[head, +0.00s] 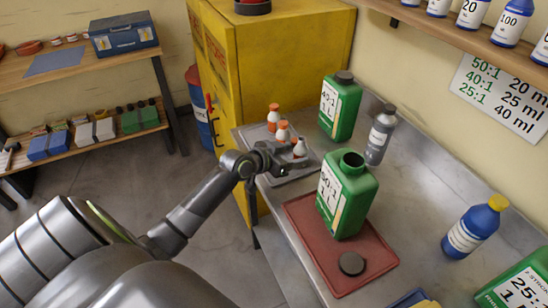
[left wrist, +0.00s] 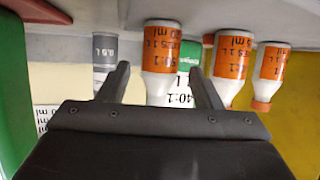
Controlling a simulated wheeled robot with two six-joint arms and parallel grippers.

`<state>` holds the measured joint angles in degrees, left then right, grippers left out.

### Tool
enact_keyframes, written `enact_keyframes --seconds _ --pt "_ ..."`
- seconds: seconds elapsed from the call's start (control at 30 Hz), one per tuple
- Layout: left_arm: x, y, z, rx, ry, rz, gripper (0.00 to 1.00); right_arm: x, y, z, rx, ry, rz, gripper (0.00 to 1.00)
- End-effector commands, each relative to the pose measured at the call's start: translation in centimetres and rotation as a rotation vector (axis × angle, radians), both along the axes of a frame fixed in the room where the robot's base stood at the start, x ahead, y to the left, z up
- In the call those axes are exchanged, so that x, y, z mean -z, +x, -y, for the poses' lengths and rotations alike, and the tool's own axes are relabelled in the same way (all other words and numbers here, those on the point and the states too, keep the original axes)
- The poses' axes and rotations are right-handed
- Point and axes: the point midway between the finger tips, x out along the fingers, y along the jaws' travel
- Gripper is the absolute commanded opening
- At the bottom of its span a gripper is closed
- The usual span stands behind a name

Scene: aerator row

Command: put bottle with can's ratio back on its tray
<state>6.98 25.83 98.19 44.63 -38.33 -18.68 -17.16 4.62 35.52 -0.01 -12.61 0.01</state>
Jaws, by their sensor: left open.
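A green can marked 50:1 (head: 345,192) stands uncapped on a red tray (head: 312,262). Its dark cap (head: 351,263) lies on the tray in front of it. Three small white bottles with orange stand in a row on a grey tray (head: 290,177). The nearest bottle (head: 300,147) is beside my left gripper (head: 284,160). In the left wrist view, which is upside down, this bottle (left wrist: 162,50) has an orange label that seems to read 50:1. It appears between the open fingers (left wrist: 158,75), with a gap each side. My right gripper is out of view.
A green 40:1 can (head: 340,108) and a grey bottle (head: 380,135) stand behind. A blue bottle with a yellow cap (head: 468,232) and another green can (head: 515,285) are at right. A wall chart (head: 500,90) lists ratios.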

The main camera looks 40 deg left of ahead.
Motion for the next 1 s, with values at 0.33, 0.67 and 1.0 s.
enact_keyframes --seconds 0.33,0.67,1.0 --pt "-2.2 -5.5 -1.8 0.001 0.006 -0.001 0.59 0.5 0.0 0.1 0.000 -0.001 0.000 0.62" --pt "-3.1 -7.3 -2.3 0.000 0.001 -0.001 0.59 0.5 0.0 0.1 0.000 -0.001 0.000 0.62" --pt "-3.1 -7.3 -2.3 0.000 0.001 -0.001 0.59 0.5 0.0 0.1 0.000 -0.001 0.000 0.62"
